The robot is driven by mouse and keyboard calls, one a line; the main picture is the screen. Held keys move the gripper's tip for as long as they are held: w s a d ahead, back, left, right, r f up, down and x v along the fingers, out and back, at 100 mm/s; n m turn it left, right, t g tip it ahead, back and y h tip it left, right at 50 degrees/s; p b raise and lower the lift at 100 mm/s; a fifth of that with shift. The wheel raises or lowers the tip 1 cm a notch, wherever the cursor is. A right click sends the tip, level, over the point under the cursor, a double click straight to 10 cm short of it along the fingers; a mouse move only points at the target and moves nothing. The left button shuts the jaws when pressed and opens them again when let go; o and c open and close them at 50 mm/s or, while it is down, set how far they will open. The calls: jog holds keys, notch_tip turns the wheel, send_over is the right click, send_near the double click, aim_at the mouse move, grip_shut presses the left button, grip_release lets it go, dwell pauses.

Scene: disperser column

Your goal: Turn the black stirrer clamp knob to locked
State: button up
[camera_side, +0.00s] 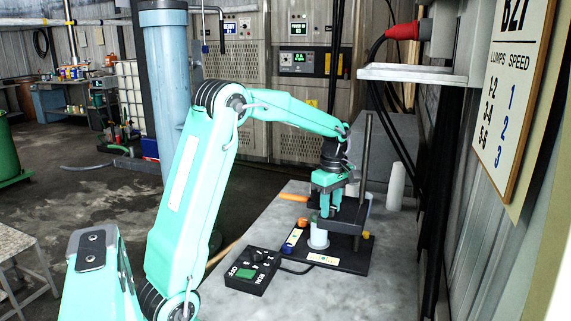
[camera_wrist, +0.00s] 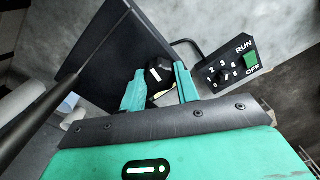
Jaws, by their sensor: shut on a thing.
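The black clamp knob (camera_wrist: 158,72) with a white pointer line shows in the wrist view between my two teal fingers. My gripper (camera_wrist: 159,80) is shut on it, a finger on either side. In the side view my gripper (camera_side: 327,208) points down beside the dark upright post (camera_side: 364,175) of the stirrer stand, above a pale beaker (camera_side: 318,239). The knob is hidden behind my gripper there. I cannot read any lock marking near the knob.
The stand's dark base plate (camera_side: 345,257) lies on the grey bench. A black control box (camera_side: 250,270) with a green switch sits to its left, also in the wrist view (camera_wrist: 228,68). A white bottle (camera_side: 396,187) stands behind. A pale shelf (camera_side: 418,73) juts out above right.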

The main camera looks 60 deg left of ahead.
jog(key=m, duration=0.8)
jog(key=shift+m, duration=0.4)
jog(key=m, duration=0.3)
jog(key=shift+m, duration=0.3)
jog(key=m, duration=0.4)
jog(key=shift+m, duration=0.3)
jog(key=m, duration=0.4)
jog(key=shift+m, duration=0.3)
jog(key=m, duration=0.3)
jog(key=shift+m, duration=0.3)
jog(key=m, duration=0.3)
jog(key=shift+m, duration=0.3)
jog(key=m, duration=0.4)
